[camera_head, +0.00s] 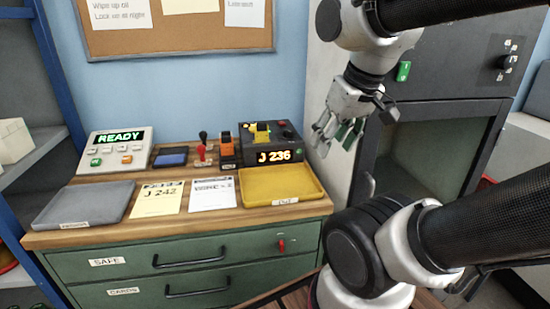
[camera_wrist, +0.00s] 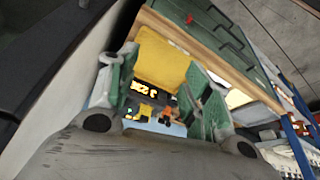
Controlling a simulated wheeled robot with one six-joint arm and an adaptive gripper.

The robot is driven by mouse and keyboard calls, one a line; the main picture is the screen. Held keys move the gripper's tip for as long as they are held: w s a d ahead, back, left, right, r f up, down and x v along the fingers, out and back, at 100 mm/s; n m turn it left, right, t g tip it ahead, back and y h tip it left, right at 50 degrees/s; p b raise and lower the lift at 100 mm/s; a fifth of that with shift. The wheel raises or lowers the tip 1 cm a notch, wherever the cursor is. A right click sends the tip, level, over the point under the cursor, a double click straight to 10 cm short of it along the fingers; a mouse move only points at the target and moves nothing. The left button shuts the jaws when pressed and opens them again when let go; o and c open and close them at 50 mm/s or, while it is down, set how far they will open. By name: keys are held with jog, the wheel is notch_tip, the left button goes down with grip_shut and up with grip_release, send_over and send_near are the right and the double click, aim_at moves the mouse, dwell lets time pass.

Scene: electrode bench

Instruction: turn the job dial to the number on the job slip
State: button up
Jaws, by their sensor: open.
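A dark box (camera_head: 276,143) with a lit display reading "J 236" (camera_head: 275,156) stands at the back right of the bench. On its top sits a yellow knob-like part (camera_head: 261,131), probably the job dial. A yellow slip (camera_head: 158,199) reading "J 242" lies near the front. My gripper (camera_head: 336,132) is open and empty, in the air to the right of the box and apart from it. In the wrist view, the display (camera_wrist: 144,88) shows upside down between my open fingers (camera_wrist: 162,62).
A yellow tray (camera_head: 290,197) lies before the box, a grey tray (camera_head: 60,222) at left. An orange-topped device (camera_head: 227,146) and a red-based lever (camera_head: 203,152) stand left of the box. A white sheet (camera_head: 212,194) lies beside the slip. A dark cabinet (camera_head: 430,110) stands at right.

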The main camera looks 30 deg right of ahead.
jog(key=g, duration=0.5)
send_over(288, 131)
jog(key=s+a, duration=0.1)
jog(key=s, duration=0.4)
notch_tip(288, 131, down, 6)
jog(key=shift+a+r, duration=0.1)
jog(key=shift+r, duration=0.05)
jog(key=w, duration=0.3)
jog(key=shift+w+d+r, duration=0.1)
jog(key=shift+d, duration=0.25)
jog(key=w+r, duration=0.1)
jog(key=w+r+t, duration=0.1)
jog(key=r, duration=0.1)
jog(key=shift+d+n, duration=0.15)
jog(key=shift+n, duration=0.25)
notch_tip(288, 131, down, 7)
jog(key=shift+d+f, duration=0.1)
jog(key=shift+f, duration=0.35)
